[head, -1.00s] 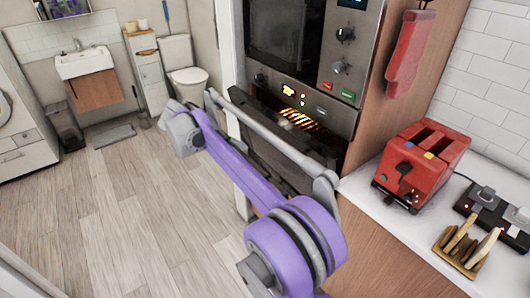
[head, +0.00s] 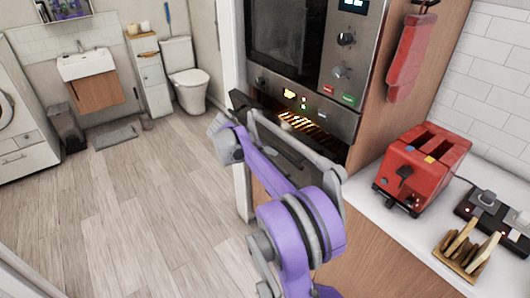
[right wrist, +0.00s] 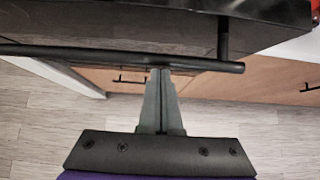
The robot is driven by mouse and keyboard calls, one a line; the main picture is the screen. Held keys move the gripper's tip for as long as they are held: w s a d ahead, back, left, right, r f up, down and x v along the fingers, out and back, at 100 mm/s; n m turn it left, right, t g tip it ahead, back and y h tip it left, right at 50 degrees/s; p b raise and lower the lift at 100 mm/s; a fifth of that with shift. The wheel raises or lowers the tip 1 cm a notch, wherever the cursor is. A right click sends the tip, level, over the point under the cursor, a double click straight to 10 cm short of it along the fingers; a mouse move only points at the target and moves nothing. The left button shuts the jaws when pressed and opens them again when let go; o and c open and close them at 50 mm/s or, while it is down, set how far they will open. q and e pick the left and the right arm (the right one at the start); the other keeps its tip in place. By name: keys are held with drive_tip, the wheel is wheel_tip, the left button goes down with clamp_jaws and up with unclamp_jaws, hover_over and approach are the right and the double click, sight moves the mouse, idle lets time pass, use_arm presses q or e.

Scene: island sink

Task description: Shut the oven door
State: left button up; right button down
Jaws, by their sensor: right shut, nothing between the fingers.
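The oven (head: 318,88) is built into the wooden cabinet below another appliance. Its dark door (head: 292,162) stands ajar, tilted outward at the top, and a lit interior shows through the gap. My right arm covers much of the door in the head view. In the right wrist view, the door (right wrist: 100,27) fills the top, with its dark bar handle (right wrist: 100,53) across it. My right gripper (right wrist: 160,72) is shut and empty, its fingertips at the handle bar; I cannot tell whether they touch. My left gripper is out of view.
A counter at right holds a red toaster (head: 424,165), a toast rack (head: 464,250) and a dark socket block (head: 488,212). A red mitt (head: 411,58) hangs on the cabinet side. The wooden floor (head: 120,220) at left is clear.

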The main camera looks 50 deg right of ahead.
sight(295, 130)
drive_tip(key=shift+y, duration=0.7)
drive_tip(key=d+r, duration=0.1)
drive_tip(key=d, duration=0.1)
drive_tip(key=s+d+r+p, duration=0.1)
drive_tip(key=d, duration=0.1)
drive_tip(key=d+p, duration=0.1)
drive_tip(key=d, duration=0.1)
drive_tip(key=shift+s+r, duration=0.25)
drive_tip(key=shift+r, duration=0.15)
drive_tip(key=d, duration=0.4)
drive_tip(key=shift+s+d+r+p, duration=0.2)
drive_tip(key=shift+s+r+p, duration=0.05)
drive_tip(key=shift+s+p, duration=0.15)
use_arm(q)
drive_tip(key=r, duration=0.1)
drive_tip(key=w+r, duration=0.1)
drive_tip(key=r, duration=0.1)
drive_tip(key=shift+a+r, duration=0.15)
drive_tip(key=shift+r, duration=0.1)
use_arm(e)
drive_tip(key=shift+s+r, duration=0.1)
drive_tip(key=shift+s, duration=0.05)
